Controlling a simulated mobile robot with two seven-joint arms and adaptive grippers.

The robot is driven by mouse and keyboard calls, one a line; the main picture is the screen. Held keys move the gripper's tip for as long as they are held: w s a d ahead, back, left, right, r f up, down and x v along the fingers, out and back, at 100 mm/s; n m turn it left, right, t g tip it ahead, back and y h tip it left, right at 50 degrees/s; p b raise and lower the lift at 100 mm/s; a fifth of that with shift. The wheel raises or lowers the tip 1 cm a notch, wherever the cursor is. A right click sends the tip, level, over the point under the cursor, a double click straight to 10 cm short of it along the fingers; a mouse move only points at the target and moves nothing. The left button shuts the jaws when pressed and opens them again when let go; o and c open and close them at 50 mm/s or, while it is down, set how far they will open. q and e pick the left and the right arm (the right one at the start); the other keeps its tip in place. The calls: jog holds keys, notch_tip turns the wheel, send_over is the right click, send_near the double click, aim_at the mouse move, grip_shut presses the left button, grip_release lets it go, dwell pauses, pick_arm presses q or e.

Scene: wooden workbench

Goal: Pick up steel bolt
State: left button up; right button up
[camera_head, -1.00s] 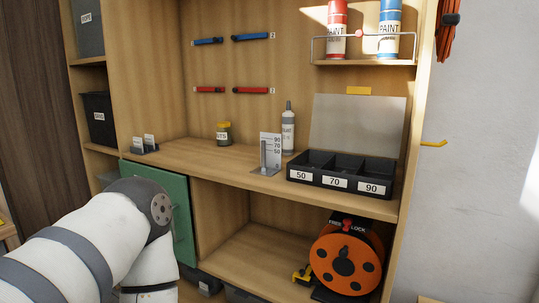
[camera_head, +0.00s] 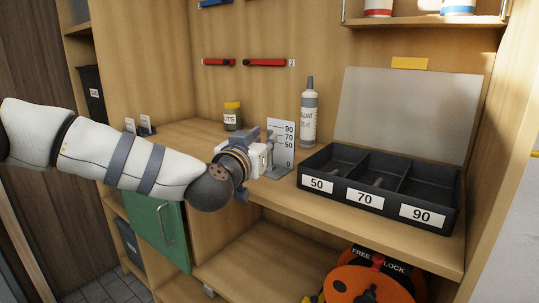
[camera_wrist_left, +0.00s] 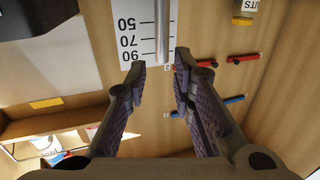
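The steel bolt (camera_wrist_left: 162,30) is a thin grey rod standing upright in front of the white gauge plate (camera_head: 287,130) marked 90, 70 and 50. The gauge plate also shows upside down in the left wrist view (camera_wrist_left: 138,28). My left gripper (camera_head: 268,152) is at the gauge on the worktop, reaching in from the left. In the wrist view its fingers (camera_wrist_left: 162,68) are apart, with the bolt's end in line with the gap and no contact visible. In the head view the gripper largely hides the bolt. My right gripper is not in view.
A black tray (camera_head: 428,228) with compartments 50, 70 and 90 stands right of the gauge; bolt-like pieces lie in 50 and 70. A sealant bottle (camera_head: 309,115) stands behind the gauge. A nuts jar (camera_head: 232,117) is behind my arm. An orange cable reel (camera_head: 375,284) sits below.

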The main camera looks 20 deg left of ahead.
aim_at(269, 131)
pick_arm(q)
jog(key=w, duration=0.5)
jog(key=shift+w+a+b, duration=0.1)
jog(key=shift+w+b, duration=0.2)
jog(key=shift+b, duration=0.1)
jog(key=shift+w+r, duration=0.1)
jog(key=shift+r, duration=0.05)
grip_shut()
jog(key=shift+r, duration=0.1)
